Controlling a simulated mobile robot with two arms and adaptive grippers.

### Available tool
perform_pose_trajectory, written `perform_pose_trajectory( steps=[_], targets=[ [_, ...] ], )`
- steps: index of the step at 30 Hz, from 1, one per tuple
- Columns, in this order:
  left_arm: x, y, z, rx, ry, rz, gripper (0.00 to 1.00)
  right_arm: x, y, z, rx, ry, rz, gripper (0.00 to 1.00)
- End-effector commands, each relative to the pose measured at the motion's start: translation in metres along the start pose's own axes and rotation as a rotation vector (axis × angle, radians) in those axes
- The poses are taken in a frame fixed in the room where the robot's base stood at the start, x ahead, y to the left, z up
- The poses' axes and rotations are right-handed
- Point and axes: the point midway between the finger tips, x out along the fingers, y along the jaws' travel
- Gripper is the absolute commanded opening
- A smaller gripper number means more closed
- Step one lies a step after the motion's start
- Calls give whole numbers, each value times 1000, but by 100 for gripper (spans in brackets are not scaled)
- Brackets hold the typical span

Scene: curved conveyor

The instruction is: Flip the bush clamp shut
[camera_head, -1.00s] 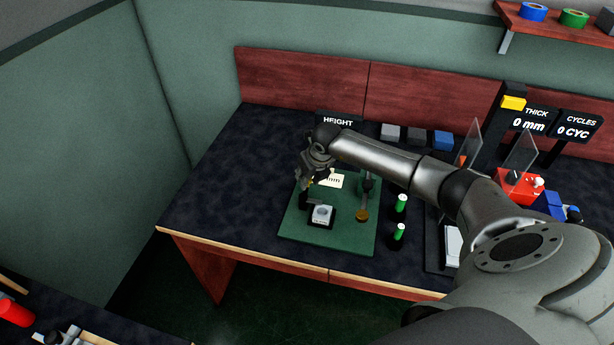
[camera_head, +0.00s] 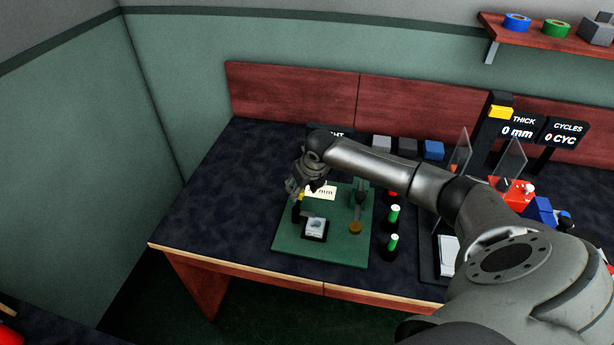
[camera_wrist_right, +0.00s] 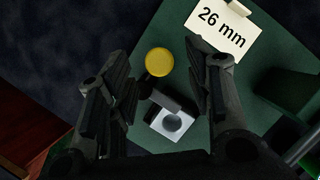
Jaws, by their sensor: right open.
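The clamp on the green base plate (camera_head: 285,245) shows a yellow round knob (camera_wrist_right: 159,62) and a dark bar (camera_wrist_right: 174,101). Beside the bar is a pale grey square block (camera_wrist_right: 171,125) with a round hollow. The block also shows in the head view (camera_head: 315,228), near the plate's front edge. My right gripper (camera_wrist_right: 168,75) is open above the plate; in the wrist view the knob appears between its fingers, nearer the left one. I cannot tell whether it touches a finger. In the head view my right gripper (camera_head: 303,190) partly hides the clamp. My left gripper is not in view.
A white card reading 26 mm (camera_wrist_right: 224,30) stands behind the clamp. A post with a brass-coloured disc (camera_head: 355,228) is at the plate's right. Green-topped cylinders (camera_head: 393,214) stand right of the plate. The dark table (camera_head: 210,205) is clear to the left.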

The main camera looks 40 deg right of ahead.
Motion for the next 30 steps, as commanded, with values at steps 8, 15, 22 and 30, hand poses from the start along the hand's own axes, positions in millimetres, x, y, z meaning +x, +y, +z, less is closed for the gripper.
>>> perform_pose_trajectory(
  steps=[8,15,22,30],
  targets=[
    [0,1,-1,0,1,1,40,-53,-1,1,-2,-3,-2,47],
    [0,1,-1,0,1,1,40,-89,0,0,0,0,-1,47],
    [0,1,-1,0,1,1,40,-100,0,-1,0,1,-1,47],
    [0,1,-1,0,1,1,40,-100,0,0,0,1,-1,47]
  ],
)
